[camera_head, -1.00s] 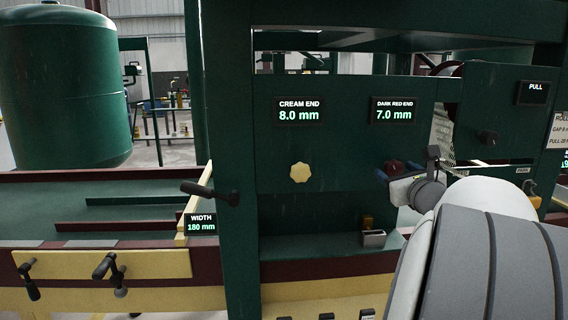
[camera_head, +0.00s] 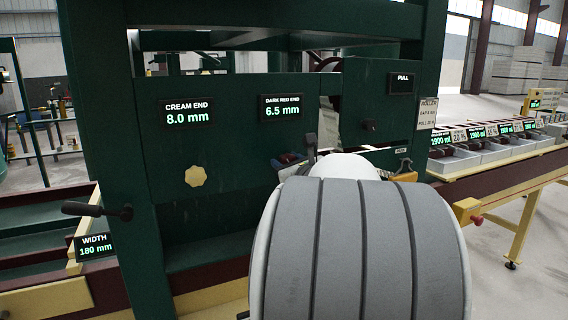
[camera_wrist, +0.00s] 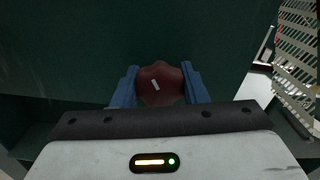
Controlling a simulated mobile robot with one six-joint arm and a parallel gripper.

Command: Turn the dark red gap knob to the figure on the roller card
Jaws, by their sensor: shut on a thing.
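The dark red gap knob (camera_wrist: 160,84) sits between the two blue fingers of my gripper (camera_wrist: 159,72) in the wrist view. The gripper is shut on it, and a pale mark on the knob is tilted. In the head view the knob (camera_head: 288,158) is mostly hidden behind my arm. The dark red end display (camera_head: 283,107) above it reads 6.5 mm. The roller card (camera_head: 428,113) at the right appears to read GAP 6 mm; its small print is partly unclear.
The cream knob (camera_head: 196,176) is to the left, under the cream end display (camera_head: 188,113) reading 8.0 mm. A width display (camera_head: 94,247) reads 180 mm below a dark handle (camera_head: 97,210). The pull display (camera_head: 401,83) is at the upper right. Grey trays (camera_head: 490,155) stand at the right.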

